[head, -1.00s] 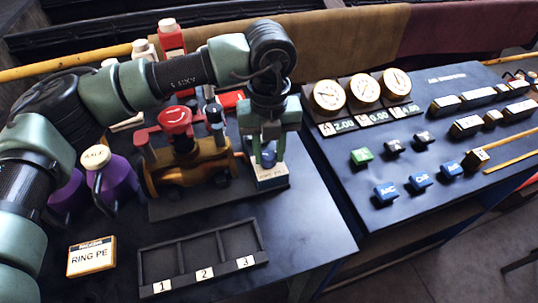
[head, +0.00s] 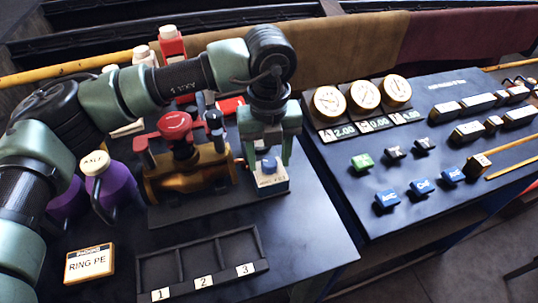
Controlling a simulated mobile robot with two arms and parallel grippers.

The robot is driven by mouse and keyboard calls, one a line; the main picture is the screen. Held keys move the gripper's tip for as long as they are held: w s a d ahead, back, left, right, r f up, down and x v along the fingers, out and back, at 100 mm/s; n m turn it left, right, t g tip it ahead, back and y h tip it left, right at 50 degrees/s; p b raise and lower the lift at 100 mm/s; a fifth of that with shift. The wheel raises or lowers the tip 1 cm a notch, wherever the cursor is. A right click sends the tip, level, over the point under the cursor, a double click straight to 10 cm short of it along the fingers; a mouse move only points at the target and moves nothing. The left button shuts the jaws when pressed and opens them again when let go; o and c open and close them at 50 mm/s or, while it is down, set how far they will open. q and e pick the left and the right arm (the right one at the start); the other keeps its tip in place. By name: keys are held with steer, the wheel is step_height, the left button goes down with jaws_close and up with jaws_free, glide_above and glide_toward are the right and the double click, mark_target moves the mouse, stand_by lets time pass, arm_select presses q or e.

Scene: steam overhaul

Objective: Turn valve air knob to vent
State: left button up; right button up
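A brass valve body (head: 188,178) with a red handwheel (head: 175,124) stands on a dark plate on the left table. A small box (head: 270,182) with a blue knob (head: 269,164) and a partly readable label stands at the right end of that plate. My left gripper (head: 268,158) comes down from above, its fingers on either side of the blue knob. The fingers look apart, with the knob between them; whether they touch it I cannot tell. My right gripper is not in view.
A black tray (head: 262,262) with slots marked 1, 2 and 3 lies in front, beside a RING PE box (head: 89,263). Purple jugs (head: 115,185) stand at the left. A console with gauges (head: 364,95) and coloured buttons is at the right.

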mark_target(269, 160)
arm_select(q)
steer(key=shift+r, duration=0.1)
step_height(269, 160, up, 8)
steer(key=shift+f+b, duration=0.2)
steer(key=shift+b, duration=0.3)
